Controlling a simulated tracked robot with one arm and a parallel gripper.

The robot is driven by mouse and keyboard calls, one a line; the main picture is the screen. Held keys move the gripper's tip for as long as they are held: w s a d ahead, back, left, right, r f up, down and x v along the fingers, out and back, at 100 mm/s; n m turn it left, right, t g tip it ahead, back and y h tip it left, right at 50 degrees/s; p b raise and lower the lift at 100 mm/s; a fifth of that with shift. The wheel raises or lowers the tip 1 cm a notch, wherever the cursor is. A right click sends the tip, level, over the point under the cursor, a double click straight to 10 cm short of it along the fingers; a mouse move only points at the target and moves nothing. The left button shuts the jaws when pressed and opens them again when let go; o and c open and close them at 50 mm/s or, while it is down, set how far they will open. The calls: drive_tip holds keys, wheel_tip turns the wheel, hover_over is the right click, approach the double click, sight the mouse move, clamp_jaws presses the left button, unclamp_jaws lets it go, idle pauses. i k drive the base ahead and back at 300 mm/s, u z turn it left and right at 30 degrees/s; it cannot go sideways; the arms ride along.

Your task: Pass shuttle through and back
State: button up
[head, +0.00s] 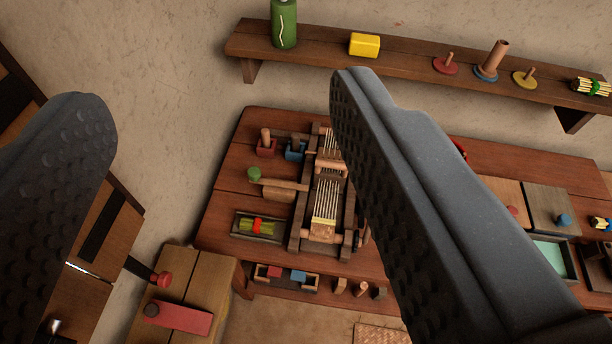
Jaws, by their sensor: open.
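A small wooden loom (324,205) with pale warp threads stands on the reddish-brown table. My gripper's right finger hides part of its right side. At the loom's left side lies a light wooden piece (285,185), a bar over a small block, which may be the shuttle; I cannot tell for sure. Its right end reaches the loom frame. My gripper (215,88) is open, its two dark dimpled fingers wide apart in the foreground. Nothing is between the fingertips, and they are well short of the loom.
A wall shelf (400,66) carries small objects. A wooden box (178,283) stands at lower left. Boxes (548,207) sit at right.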

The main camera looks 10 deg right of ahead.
sight(254, 173)
drive_tip(key=k, duration=1.3)
drive_tip(key=z, duration=0.45)
drive_tip(key=i, duration=2.3)
drive_tip(key=u, duration=0.5)
